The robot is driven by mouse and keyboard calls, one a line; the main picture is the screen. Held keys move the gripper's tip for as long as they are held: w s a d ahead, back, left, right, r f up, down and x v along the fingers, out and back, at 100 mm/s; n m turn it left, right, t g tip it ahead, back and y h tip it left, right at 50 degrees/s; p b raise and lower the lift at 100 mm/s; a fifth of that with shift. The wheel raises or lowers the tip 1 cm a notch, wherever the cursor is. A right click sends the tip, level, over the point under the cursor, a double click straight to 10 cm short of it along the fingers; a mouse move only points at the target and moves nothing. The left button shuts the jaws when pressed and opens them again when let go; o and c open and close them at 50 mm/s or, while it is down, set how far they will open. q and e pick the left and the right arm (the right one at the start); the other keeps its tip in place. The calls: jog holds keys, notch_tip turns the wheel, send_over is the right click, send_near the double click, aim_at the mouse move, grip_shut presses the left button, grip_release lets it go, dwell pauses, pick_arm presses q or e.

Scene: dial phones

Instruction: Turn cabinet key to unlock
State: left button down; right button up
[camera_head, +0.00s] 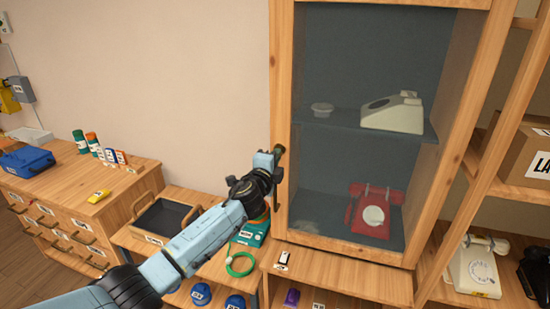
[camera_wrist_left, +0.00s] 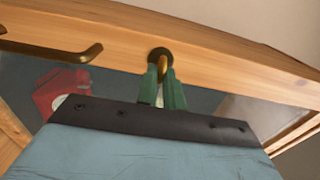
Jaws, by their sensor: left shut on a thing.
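The cabinet (camera_head: 281,120) has a wooden frame and a glass front, and its door looks closed. My left gripper (camera_head: 279,150) is at the left edge of the door frame. In the left wrist view, its green fingers (camera_wrist_left: 163,88) are shut on the brass key (camera_wrist_left: 164,68) at the round dark lock plate (camera_wrist_left: 160,54). The key's lower part is hidden between the fingers. A brass handle (camera_wrist_left: 60,52) is on the same frame to the left of the lock. My right gripper is not in view.
Behind the glass are a white phone (camera_head: 394,112) and a red phone (camera_head: 374,212). A black tray (camera_head: 163,218) and a teal phone (camera_head: 252,234) are near my left arm. A cardboard box (camera_head: 520,160) and a cream phone (camera_head: 474,268) stand on the right shelves.

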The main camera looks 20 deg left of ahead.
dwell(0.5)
pick_arm(q)
jog(key=c, duration=1.5)
grip_release()
jog(key=s, duration=1.3)
jog(key=shift+s+a, duration=0.2)
jog(key=shift+a, duration=0.1)
